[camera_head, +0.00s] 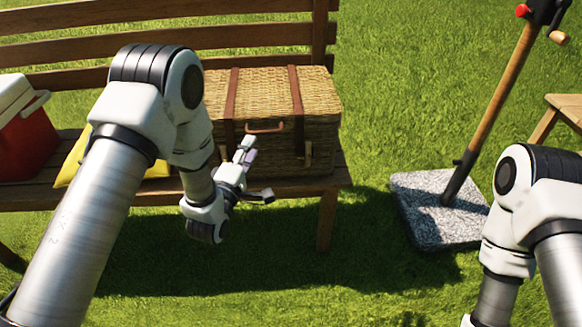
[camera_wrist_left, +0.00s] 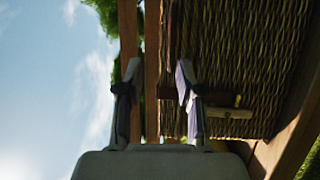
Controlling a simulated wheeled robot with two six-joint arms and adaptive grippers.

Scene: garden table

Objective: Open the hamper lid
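The wicker hamper (camera_head: 275,90) stands on the bench seat with its lid shut. Two brown straps run over the lid, and a reddish-brown handle (camera_head: 265,128) is on the front. A wooden toggle (camera_head: 308,153) is at the front right; a toggle also shows in the left wrist view (camera_wrist_left: 228,112). My left gripper (camera_head: 258,170) is in front of the hamper, below the handle, its fingers apart and empty. In the left wrist view its fingers (camera_wrist_left: 158,75) are spread near the wicker (camera_wrist_left: 245,55). My left arm hides the hamper's left side. My right gripper is out of view.
The wooden bench (camera_head: 325,183) has slats behind the hamper. A red and white cooler (camera_head: 25,140) and a yellow item (camera_head: 72,160) are on its left. A grey slab base (camera_head: 420,200) with a pole stands on the grass at right. A wooden table corner (camera_head: 565,105) is at far right.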

